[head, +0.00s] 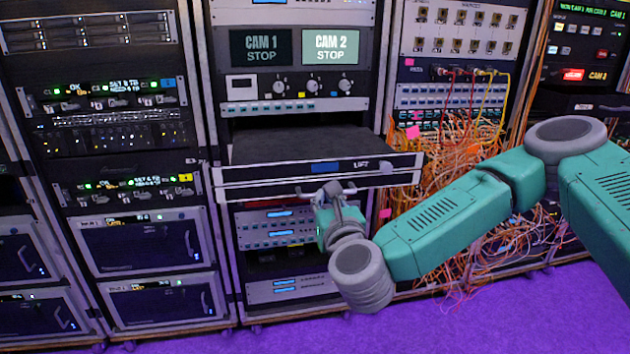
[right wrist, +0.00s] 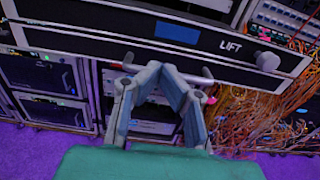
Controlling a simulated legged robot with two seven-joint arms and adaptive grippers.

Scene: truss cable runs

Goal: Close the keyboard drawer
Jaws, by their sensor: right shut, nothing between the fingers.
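The keyboard drawer (head: 300,145) sticks out of the middle rack in the head view, its dark flat top showing. Its pale-edged front carries a blue label, the word LIFT and a round knob; this front (right wrist: 100,35) fills the upper part of the right wrist view. A thin handle bar (right wrist: 195,77) runs below the front, partly hidden by my fingers. My right gripper (head: 332,190) is shut and empty, at the lower middle of the drawer front. Its fingers (right wrist: 158,72) overlap the bar in the right wrist view; I cannot tell whether they touch it. My left gripper is not in view.
Orange cables (head: 460,170) hang in a tangle from the patch rack right of the drawer, behind my right arm. A CAM 1 / CAM 2 panel (head: 295,47) sits above the drawer. Other racks (head: 120,120) stand at left. The purple floor (head: 300,335) is clear in front.

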